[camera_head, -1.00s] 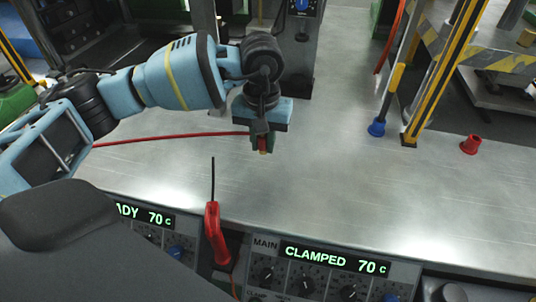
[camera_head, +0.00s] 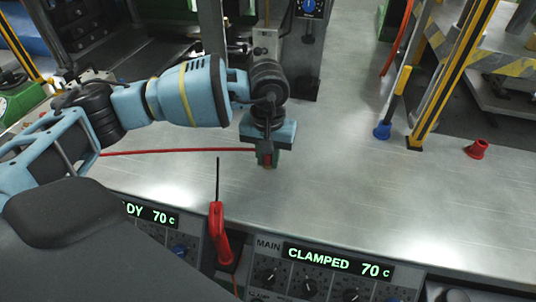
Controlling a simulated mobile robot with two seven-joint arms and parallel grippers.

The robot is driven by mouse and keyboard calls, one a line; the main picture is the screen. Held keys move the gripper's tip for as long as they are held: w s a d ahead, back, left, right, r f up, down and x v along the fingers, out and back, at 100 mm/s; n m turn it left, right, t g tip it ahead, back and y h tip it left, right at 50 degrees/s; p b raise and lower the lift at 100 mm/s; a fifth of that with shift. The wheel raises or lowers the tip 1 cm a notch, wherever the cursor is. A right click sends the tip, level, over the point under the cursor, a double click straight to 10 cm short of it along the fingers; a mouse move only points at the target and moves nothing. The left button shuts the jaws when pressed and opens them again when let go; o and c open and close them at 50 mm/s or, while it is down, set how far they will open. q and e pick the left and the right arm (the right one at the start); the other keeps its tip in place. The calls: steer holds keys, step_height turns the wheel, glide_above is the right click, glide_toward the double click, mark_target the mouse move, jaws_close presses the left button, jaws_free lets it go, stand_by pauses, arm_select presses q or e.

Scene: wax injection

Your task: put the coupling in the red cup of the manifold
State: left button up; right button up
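My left gripper (camera_head: 267,160) points down over the middle of the metal bench. Its fingers are around a small red piece at the end of the red hose (camera_head: 180,151). This looks like the coupling (camera_head: 268,160), mostly hidden by the fingers. A red cup (camera_head: 477,149) sits on the bench at the right, well apart from the gripper. I cannot make out the manifold's body. My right gripper is not in view.
A red-handled tool with a thin dark rod (camera_head: 218,232) stands at the bench's front edge. Control panels (camera_head: 330,262) line that edge. A yellow and black post (camera_head: 447,85) rises between the cups. The bench between gripper and blue cup is clear.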

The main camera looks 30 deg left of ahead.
arm_select(q)
steer(key=o, duration=0.4)
steer(key=shift+r, duration=0.1)
steer(key=shift+o, duration=0.4)
step_height(320, 180, up, 12)
steer(key=shift+r, duration=0.15)
